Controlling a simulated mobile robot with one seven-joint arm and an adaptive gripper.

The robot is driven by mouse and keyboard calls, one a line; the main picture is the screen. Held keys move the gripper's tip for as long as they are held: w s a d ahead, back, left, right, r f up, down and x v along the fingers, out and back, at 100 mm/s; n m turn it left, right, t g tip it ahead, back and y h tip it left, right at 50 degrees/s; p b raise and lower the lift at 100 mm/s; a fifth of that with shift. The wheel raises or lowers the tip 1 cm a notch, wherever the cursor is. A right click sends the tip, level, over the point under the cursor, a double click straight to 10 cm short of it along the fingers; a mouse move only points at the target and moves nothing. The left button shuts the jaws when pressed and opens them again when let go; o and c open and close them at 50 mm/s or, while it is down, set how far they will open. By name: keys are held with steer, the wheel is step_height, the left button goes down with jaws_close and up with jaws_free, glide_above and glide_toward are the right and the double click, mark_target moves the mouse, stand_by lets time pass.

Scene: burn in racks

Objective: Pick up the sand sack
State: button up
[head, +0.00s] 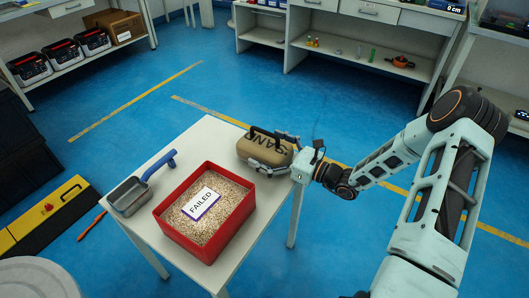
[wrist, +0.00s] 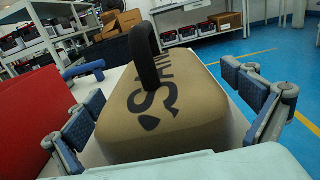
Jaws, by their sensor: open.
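The sand sack (head: 259,154) is a tan block with dark lettering and a black strap handle on top. It sits at the far right end of the white table (head: 209,137). In the wrist view the sack (wrist: 165,115) fills the middle, with its black handle (wrist: 143,55) standing up. My gripper (head: 277,152) is at the sack's right side in the head view. In the wrist view my gripper (wrist: 172,117) is open, with one finger on each side of the sack. I cannot tell whether either finger touches it.
A red box (head: 165,218) of grain with a "FAILED" card (head: 201,205) stands on the table left of the sack. A metal scoop (head: 129,196) with a blue handle lies at the table's left. Shelves (head: 367,50) stand at the back. Blue floor is clear around the table's far side.

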steer(key=shift+c, duration=0.6)
steer(key=c, duration=1.8)
steer(key=shift+a+r, duration=0.15)
steer(key=shift+r, duration=0.1)
steer(key=shift+c, duration=0.3)
steer(key=shift+r, duration=0.1)
